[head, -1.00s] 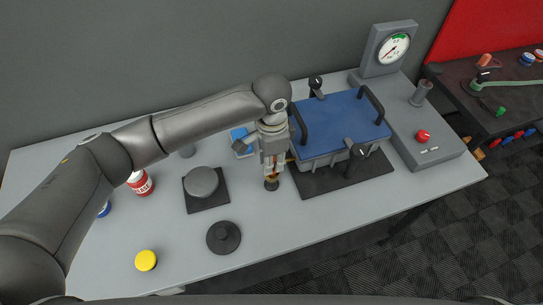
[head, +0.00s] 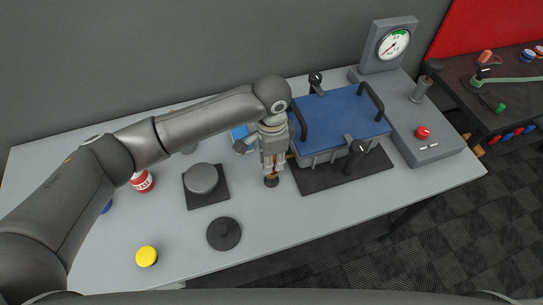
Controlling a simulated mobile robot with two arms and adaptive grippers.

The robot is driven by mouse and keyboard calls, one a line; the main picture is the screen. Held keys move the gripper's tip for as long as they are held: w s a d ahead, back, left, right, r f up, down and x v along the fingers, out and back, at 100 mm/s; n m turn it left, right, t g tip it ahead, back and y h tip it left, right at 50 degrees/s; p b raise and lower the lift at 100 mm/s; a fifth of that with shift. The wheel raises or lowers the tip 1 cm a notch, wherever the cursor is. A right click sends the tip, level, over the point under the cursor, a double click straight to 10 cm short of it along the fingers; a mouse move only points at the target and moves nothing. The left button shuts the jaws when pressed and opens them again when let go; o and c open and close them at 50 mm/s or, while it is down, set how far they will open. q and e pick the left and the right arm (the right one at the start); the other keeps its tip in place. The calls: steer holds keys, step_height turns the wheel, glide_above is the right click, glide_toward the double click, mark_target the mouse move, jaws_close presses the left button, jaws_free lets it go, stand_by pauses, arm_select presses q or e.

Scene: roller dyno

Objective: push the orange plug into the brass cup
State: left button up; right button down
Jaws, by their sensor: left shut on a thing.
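My left gripper (head: 271,171) points straight down at the near left corner of the blue-lidded box. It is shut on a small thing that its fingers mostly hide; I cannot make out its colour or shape. A small dark brownish round piece (head: 271,182) shows right under the fingertips. I cannot tell whether it is the brass cup, or whether it touches the held thing. A small orange-brown bit (head: 290,156) shows at the box's left side, behind the gripper. I cannot clearly identify the orange plug. My right gripper is not in view.
The blue-lidded box (head: 343,115) with black handles and clamps stands close right of the gripper. A grey round part (head: 202,179), a black disc (head: 223,234), a yellow cap (head: 146,256) and a red can (head: 142,181) stand left. A gauge (head: 393,44) and red button (head: 422,132) are right.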

arm_select(q)
steer(key=shift+f, duration=0.1)
steer(key=o, duration=1)
steer(key=shift+c, duration=0.2)
